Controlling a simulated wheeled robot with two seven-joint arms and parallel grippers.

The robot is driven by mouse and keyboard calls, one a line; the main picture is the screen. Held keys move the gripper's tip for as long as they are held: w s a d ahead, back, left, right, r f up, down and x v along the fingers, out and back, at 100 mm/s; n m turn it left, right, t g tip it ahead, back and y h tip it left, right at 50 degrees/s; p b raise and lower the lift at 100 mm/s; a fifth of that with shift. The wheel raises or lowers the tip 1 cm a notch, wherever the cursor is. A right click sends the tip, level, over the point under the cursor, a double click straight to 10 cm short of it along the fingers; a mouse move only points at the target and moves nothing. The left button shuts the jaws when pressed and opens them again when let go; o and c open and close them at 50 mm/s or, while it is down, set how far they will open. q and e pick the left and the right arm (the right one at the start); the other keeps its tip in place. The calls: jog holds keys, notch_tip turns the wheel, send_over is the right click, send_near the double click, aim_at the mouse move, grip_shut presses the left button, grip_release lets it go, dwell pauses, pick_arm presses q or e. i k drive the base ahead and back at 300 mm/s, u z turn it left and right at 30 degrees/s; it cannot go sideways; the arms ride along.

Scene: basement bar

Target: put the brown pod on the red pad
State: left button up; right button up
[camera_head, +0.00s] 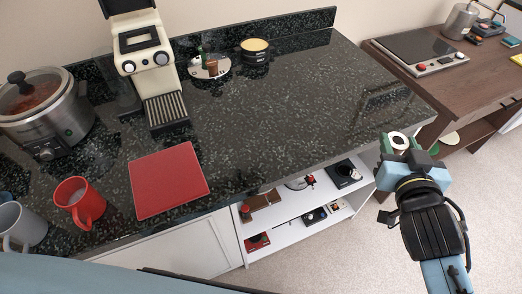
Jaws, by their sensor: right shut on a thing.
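The red pad (168,182) lies flat and empty on the dark speckled counter, left of centre. A small brown thing, perhaps the brown pod (213,67), stands on a round pale tray (222,71) at the back of the counter. My right gripper (405,146) is beyond the counter's right front edge, far from the pad and the tray. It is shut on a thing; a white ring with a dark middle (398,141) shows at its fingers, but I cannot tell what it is. My left gripper is not in view.
A cream coffee machine (142,50) stands behind the pad. A red mug (78,202), a grey mug (20,225) and a slow cooker (46,112) are to the left. The counter's right half is clear.

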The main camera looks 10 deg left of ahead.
aim_at(165, 175)
jog(key=z, duration=1)
jog(key=k, duration=0.8)
jog(key=u, duration=1.6)
jog(key=i, duration=0.5)
jog(key=z, duration=0.1)
